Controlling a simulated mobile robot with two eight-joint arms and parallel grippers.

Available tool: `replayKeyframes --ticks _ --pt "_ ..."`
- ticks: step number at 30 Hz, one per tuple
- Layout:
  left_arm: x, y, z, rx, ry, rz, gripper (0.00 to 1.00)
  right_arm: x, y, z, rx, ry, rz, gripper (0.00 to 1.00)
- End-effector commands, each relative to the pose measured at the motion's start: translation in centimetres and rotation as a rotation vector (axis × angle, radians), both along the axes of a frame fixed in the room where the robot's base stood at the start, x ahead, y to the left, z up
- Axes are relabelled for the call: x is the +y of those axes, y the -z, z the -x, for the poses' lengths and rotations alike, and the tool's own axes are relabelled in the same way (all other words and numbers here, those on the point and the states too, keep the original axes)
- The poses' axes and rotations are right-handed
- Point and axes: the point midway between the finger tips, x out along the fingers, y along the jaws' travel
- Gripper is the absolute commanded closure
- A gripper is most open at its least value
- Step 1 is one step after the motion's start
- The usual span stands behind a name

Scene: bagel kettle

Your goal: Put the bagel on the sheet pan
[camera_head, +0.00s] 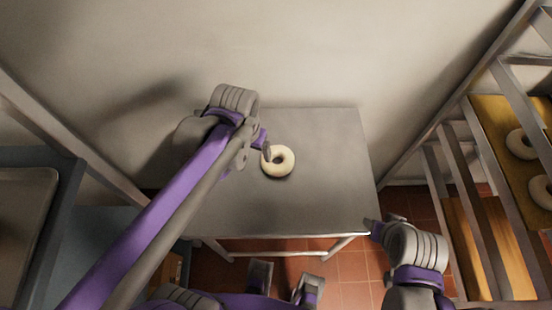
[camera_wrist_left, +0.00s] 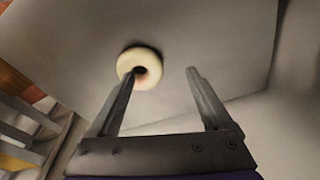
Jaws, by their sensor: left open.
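The pale ring-shaped bagel (camera_head: 284,168) lies flat on a grey metal table (camera_head: 325,190). My left gripper (camera_head: 266,148) is open at the bagel's upper left edge. In the left wrist view, the bagel (camera_wrist_left: 152,60) shows behind one finger of the open left gripper (camera_wrist_left: 163,72), whose tip overlaps its hole; the other finger is clear of it. I cannot tell whether that finger touches it. My right gripper (camera_head: 372,227) is by the table's front right corner, its jaws unclear. A rectangular pan-like thing (camera_head: 22,225) with a pale rim is at the left edge; I cannot tell whether it is the sheet pan.
A rack (camera_head: 480,225) at the right holds wooden boards with more bagels (camera_head: 519,144). A blue-grey unit (camera_head: 62,190) stands at the left. A plain wall (camera_head: 330,50) is behind the table. The table's right half is bare.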

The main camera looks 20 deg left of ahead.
Motion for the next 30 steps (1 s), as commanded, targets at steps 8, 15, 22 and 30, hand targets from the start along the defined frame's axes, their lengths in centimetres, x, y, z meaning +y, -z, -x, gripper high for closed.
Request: replayKeyframes --ticks 8,15,22,30 --pt "-1.3 -0.7 -5.6 0.149 0.039 -0.011 0.17 0.0 -0.8 -0.2 -0.003 0.000 0.000 0.50" --pt "-1.5 1.3 -6.3 0.174 0.044 -0.012 0.17 0.0 -0.6 -0.1 -0.002 0.000 0.000 0.50" --pt "-1.5 4.6 -6.3 0.173 0.044 -0.012 0.17 0.0 -0.2 0.0 -0.001 0.000 0.000 0.50" --pt "-1.7 7.2 -6.2 0.173 0.044 -0.012 0.17 0.0 -0.1 0.0 0.000 0.000 0.000 0.50"
